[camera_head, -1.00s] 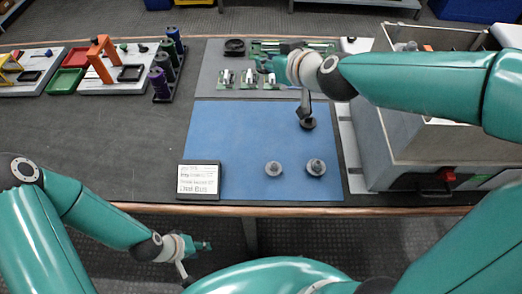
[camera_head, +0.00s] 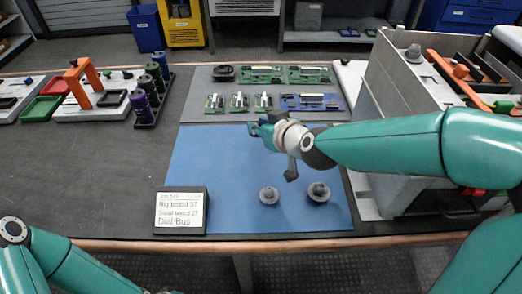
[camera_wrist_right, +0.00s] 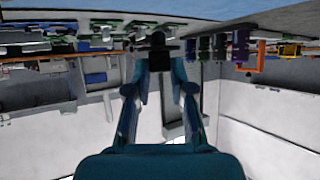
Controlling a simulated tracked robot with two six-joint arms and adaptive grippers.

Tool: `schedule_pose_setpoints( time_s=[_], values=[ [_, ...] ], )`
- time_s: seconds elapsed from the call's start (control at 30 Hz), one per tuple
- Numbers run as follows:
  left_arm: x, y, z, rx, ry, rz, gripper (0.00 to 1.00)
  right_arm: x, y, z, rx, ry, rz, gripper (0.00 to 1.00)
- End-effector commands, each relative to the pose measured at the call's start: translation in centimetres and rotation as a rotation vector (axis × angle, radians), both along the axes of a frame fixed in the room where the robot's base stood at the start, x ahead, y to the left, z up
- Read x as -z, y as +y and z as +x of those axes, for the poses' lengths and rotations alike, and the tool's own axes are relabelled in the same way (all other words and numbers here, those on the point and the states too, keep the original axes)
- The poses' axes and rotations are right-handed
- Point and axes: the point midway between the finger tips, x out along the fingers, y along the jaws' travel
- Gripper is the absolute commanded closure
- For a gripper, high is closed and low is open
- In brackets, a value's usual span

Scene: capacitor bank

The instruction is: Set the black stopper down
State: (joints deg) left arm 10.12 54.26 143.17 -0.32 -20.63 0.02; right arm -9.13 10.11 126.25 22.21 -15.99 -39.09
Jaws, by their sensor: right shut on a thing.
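My right gripper (camera_head: 259,130) is over the far part of the blue mat (camera_head: 210,160) in the head view. In the right wrist view, its two fingers (camera_wrist_right: 159,82) are closed around a small dark block-like thing, the black stopper (camera_wrist_right: 159,56), held between the tips. In the head view I cannot make out the stopper at the fingertips. Its height above the mat is hard to judge. Only a sliver of my left gripper (camera_head: 165,292) shows at the bottom edge, and its fingers cannot be made out.
Green boards (camera_head: 239,102) and a black round dish (camera_head: 224,73) lie on the grey mat behind. A grey cabinet (camera_head: 400,100) stands right. The mat's left part is clear.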

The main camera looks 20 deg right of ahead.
Motion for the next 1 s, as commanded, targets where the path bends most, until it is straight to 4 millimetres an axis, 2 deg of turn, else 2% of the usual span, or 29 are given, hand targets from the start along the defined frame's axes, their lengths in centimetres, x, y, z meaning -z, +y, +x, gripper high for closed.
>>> schedule_pose_setpoints(
  time_s=[0.17,0.4,0.83,0.87,1.0],
  values=[
    [1.0,0.0,0.0,0.000,-0.001,0.000,0.60,1.5,0.0,0.0,0.001,0.001,-0.001,0.96],
    [3.0,0.0,0.0,0.000,0.000,0.000,0.60,4.7,0.0,0.0,-0.001,0.001,-0.001,0.96],
    [3.3,0.0,0.0,0.000,-0.001,0.000,0.60,5.2,-0.1,0.0,0.001,0.000,0.000,0.96],
    [3.1,0.0,0.0,0.000,0.000,0.000,0.60,5.0,-0.1,0.0,0.001,0.000,0.000,0.73],
    [3.1,0.0,0.0,0.000,-0.001,0.000,0.60,5.0,-0.1,0.0,0.001,0.000,0.000,0.53]
  ],
)
